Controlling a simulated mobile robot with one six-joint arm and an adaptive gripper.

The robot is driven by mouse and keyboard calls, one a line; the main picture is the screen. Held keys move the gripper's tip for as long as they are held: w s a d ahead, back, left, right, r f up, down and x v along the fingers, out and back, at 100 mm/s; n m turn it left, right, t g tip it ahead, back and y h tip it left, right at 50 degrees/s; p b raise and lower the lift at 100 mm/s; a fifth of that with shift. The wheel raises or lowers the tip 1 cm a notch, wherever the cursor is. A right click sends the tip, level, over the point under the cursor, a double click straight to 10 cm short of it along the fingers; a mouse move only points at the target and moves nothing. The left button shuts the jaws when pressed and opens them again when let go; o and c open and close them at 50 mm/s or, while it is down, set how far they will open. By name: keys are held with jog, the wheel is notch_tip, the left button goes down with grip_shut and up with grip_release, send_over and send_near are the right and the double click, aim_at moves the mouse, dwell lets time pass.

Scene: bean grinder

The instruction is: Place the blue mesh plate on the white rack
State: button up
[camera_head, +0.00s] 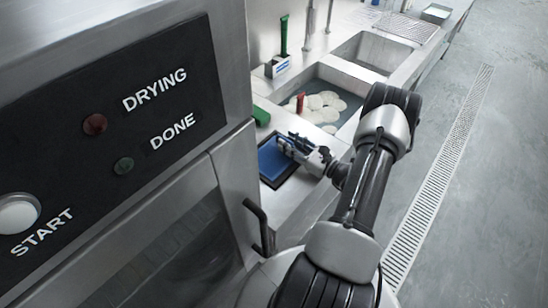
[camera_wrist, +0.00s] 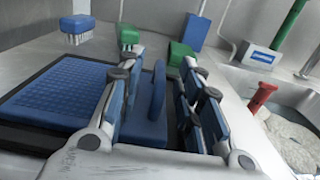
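The blue mesh plate (camera_head: 273,161) lies flat in a dark tray on the steel counter; its mesh surface (camera_wrist: 60,92) fills the left of the wrist view. An upright blue handle (camera_wrist: 157,92) stands at its right side. My gripper (camera_head: 287,143) is low over the plate's right part. In the wrist view my gripper (camera_wrist: 162,62) is open, its fingers on either side of the handle, with gaps visible. Whether either finger touches the handle I cannot tell. A pale grid-like rack (camera_head: 409,28) lies at the far end of the counter; I cannot confirm that it is the white rack.
A sink (camera_head: 318,98) holds pale round pieces and a red-handled item (camera_head: 300,102). A green-handled brush (camera_head: 284,36) stands in a holder behind. The machine with a DRYING label (camera_head: 120,110) stands close at left.

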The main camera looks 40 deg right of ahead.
jog(key=shift+c, duration=0.3)
grip_shut()
jog(key=shift+r, duration=0.1)
dwell(0.4)
